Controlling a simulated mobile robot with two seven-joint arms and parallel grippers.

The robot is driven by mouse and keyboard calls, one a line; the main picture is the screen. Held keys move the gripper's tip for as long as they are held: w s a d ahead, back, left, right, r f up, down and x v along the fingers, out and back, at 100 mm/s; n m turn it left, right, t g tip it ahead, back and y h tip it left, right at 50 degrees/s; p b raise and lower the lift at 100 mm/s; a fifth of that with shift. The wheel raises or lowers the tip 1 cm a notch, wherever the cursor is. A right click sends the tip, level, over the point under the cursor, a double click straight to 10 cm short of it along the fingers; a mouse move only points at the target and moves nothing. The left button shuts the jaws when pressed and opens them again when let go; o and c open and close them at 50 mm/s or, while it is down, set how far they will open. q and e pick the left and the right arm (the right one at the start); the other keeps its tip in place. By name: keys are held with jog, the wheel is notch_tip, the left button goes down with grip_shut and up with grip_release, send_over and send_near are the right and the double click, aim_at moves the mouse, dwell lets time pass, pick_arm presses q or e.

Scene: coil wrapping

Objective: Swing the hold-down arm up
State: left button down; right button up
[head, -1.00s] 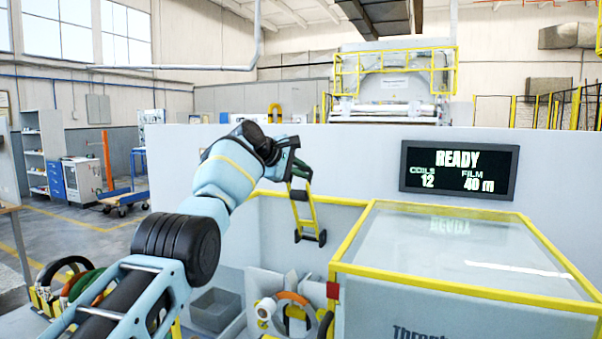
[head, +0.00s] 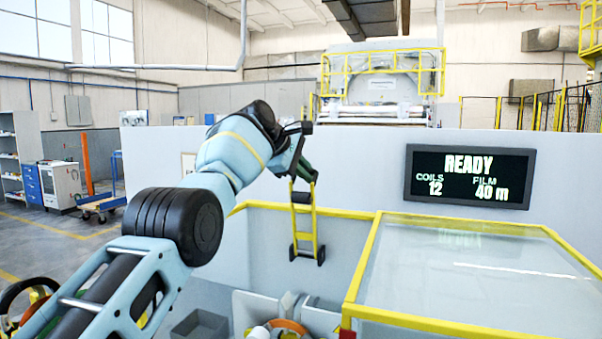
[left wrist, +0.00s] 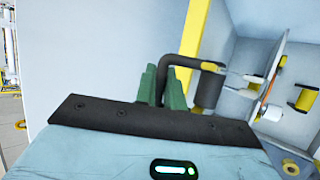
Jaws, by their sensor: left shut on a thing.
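The hold-down arm (head: 315,228) is a yellow ladder-like frame with dark ends. In the head view it stands close to upright in front of the pale machine wall. My left gripper (head: 306,172) is at its upper end, with green fingers shut on it. In the left wrist view the green fingers (left wrist: 164,88) close around a dark bent bar (left wrist: 190,62), which leads right to a dark cylinder (left wrist: 208,90). The exact contact is partly hidden between the fingers. My right gripper is in neither view.
A yellow-framed clear cover (head: 480,255) stands at the right, below a READY screen (head: 470,176). An orange coil (head: 290,327) shows low in the machine bay. A grey bin (head: 200,325) is left of it. Coils with yellow parts (head: 28,300) are at the lower left.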

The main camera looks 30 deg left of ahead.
pick_arm(q)
jog(key=shift+w+f, duration=0.1)
jog(key=shift+w, duration=0.05)
jog(key=shift+a, duration=0.1)
dwell(0.3)
jog(key=c, duration=1.5)
grip_release()
